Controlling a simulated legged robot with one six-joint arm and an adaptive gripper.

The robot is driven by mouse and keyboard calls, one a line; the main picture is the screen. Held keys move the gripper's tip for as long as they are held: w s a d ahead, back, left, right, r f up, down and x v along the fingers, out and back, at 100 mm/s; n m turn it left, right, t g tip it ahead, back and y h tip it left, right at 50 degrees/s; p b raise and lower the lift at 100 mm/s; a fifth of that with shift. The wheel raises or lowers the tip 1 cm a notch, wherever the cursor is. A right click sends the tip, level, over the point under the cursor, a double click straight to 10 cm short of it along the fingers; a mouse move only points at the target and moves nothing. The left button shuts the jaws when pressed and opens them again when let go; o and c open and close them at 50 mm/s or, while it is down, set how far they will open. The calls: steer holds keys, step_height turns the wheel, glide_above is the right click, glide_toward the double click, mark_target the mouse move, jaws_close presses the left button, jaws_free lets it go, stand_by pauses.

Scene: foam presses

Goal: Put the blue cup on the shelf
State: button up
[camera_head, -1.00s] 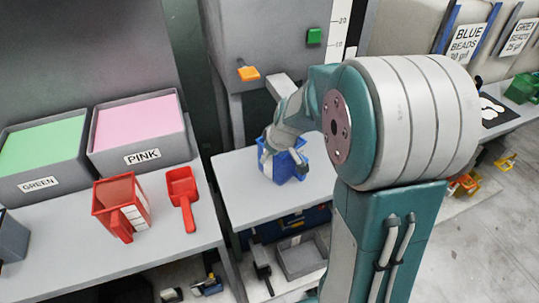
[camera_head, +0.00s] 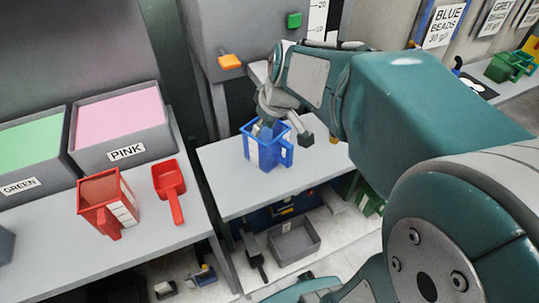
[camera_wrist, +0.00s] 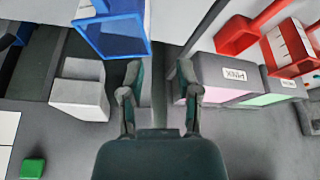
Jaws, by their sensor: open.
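The blue cup (camera_head: 267,152) stands upright on the small grey table (camera_head: 232,188) in the head view, with its handle to the right. My gripper (camera_head: 284,132) is open by the cup's rim; one finger overlaps the cup in the picture and the other shows to its right. In the wrist view the cup's open top (camera_wrist: 115,36) lies at the upper left, outside the space between my open fingers (camera_wrist: 159,80), which is empty. A lower shelf (camera_head: 335,238) shows under the small table; I cannot tell whether it is the task's shelf.
The grey press with an orange lever (camera_head: 230,62) and green button (camera_head: 294,20) stands behind the cup. On the left table are a red cup (camera_head: 107,203), a red scoop (camera_head: 170,185) and the pink bin (camera_head: 120,127). A grey tray (camera_head: 294,240) is below the small table.

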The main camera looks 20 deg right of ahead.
steer(key=s+a+m, duration=0.2)
steer(key=s, duration=0.5)
steer(key=s+a+r+m+t+h, duration=0.1)
steer(key=s+a, duration=0.2)
steer(key=s, duration=0.5)
steer(key=shift+s+r+m, duration=0.25)
steer(key=shift+m, duration=0.15)
